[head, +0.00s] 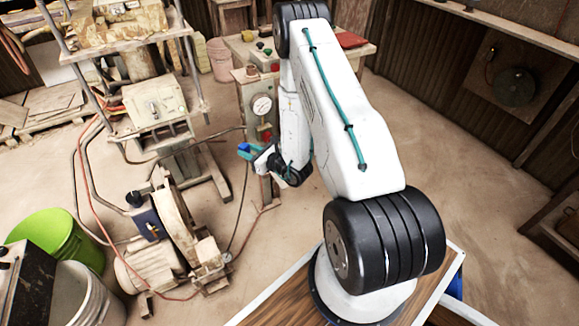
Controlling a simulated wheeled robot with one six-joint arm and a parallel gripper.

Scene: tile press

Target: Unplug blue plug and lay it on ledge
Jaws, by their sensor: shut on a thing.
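My gripper (250,151) is near the middle of the head view, at the end of my folded white arm. It reaches left, in front of the post with the gauge. A small blue shape, which looks like the blue plug (243,147), shows at its tip, and the gripper is shut on it. The fingertips are too small to make out. I cannot tell whether the plug touches a socket or hangs free. A wooden ledge (243,73) with a red knob tops the gauge post, above and behind my gripper; I cannot tell if it is the task's ledge.
A dusty press frame (187,160) and a motor with a wheel (150,265) stand at left, with loose hoses and cables around them. A green bucket (62,232) and a white bucket (85,295) are at lower left. The floor right of my arm is clear.

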